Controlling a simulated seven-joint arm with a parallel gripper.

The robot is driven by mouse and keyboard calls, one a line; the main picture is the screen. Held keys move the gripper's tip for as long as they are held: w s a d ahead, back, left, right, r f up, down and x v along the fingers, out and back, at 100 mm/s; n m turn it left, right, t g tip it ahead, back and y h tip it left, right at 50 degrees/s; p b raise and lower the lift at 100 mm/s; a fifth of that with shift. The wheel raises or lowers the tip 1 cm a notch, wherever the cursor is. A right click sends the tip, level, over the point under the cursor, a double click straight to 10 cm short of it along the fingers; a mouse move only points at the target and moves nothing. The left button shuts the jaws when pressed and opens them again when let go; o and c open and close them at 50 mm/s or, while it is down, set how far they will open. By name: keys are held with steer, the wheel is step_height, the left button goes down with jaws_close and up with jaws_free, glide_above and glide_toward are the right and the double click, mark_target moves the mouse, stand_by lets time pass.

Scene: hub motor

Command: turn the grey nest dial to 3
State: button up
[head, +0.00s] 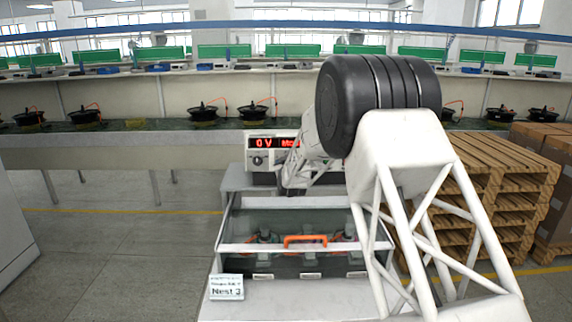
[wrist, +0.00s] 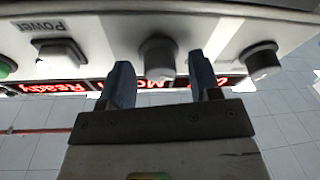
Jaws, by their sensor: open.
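In the wrist view a dark grey dial (wrist: 157,57) sits on the pale front panel of the control unit, and a second grey dial (wrist: 260,60) is to its right. No dial markings are readable, so I cannot tell which is the nest dial or its setting. My gripper (wrist: 161,72) is open, with one dark finger on each side of the first dial. I cannot tell whether the fingers touch it. In the head view the control unit (head: 257,160) has a red display reading "0 V"; my arm hides its right part and the gripper.
A white power switch (wrist: 60,55) and a green button (wrist: 6,68) are left on the panel. Below the unit in the head view is a clear-lidded box with an orange handle (head: 305,240). A "Nest" card (head: 226,287) stands at its front left. Wooden pallets (head: 500,190) are stacked right.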

steer(key=c, duration=0.9)
steer(key=shift+c, duration=0.2)
steer(key=shift+m, duration=0.6)
steer(key=m+g+h, duration=0.1)
steer(key=m, duration=0.7)
steer(key=m+g+h, duration=0.1)
steer(key=m+h, duration=0.1)
steer(key=m, duration=0.7)
steer(key=m+g+h, duration=0.1)
steer(key=m+h, duration=0.1)
steer(key=m, duration=0.6)
steer(key=shift+a+r+m+g, duration=0.15)
steer(key=shift+a+m+g, duration=0.05)
steer(key=shift+m+g, duration=0.2)
steer(key=o, duration=0.9)
